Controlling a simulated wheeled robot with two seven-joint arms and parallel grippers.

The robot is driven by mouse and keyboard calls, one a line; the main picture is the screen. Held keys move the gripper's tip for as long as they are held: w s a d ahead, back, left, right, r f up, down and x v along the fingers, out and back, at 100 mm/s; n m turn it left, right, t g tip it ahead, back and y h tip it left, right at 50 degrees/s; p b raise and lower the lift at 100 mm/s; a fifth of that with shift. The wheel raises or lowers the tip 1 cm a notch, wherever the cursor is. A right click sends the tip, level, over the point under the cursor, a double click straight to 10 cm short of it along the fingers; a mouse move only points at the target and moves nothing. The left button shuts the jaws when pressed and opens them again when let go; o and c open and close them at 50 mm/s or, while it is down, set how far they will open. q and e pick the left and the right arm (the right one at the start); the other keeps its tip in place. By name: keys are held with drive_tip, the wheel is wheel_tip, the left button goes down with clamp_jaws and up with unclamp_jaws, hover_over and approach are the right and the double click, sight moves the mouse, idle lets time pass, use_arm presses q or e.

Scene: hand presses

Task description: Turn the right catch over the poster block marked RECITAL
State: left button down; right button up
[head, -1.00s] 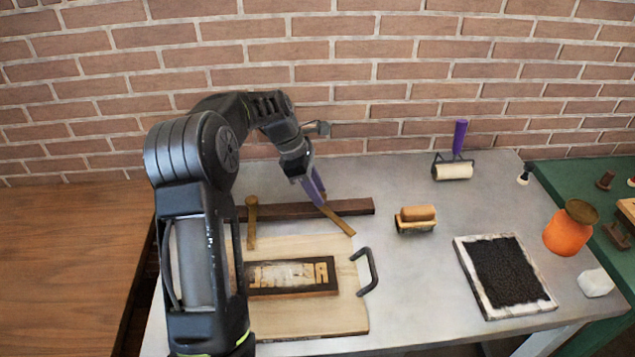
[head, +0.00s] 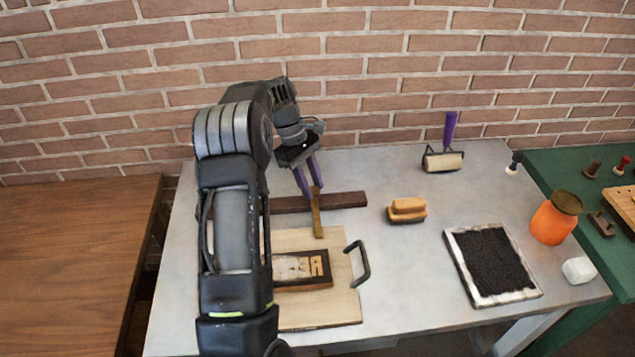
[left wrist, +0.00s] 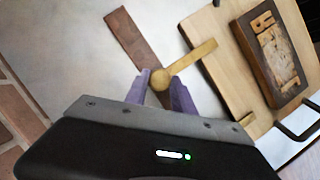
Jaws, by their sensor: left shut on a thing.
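My right gripper is not in view.
A dark wooden strip (head: 345,200) lies behind the board (head: 340,308). A black handle (head: 360,262) stands at the board's right side. A brush (head: 407,210), roller (head: 443,160), ink tray (head: 492,264) and orange jar (head: 553,220) stand farther right. Grey table between them is clear.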

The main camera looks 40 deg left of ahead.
use_arm(q)
drive_tip(key=c, duration=1.1)
unclamp_jaws()
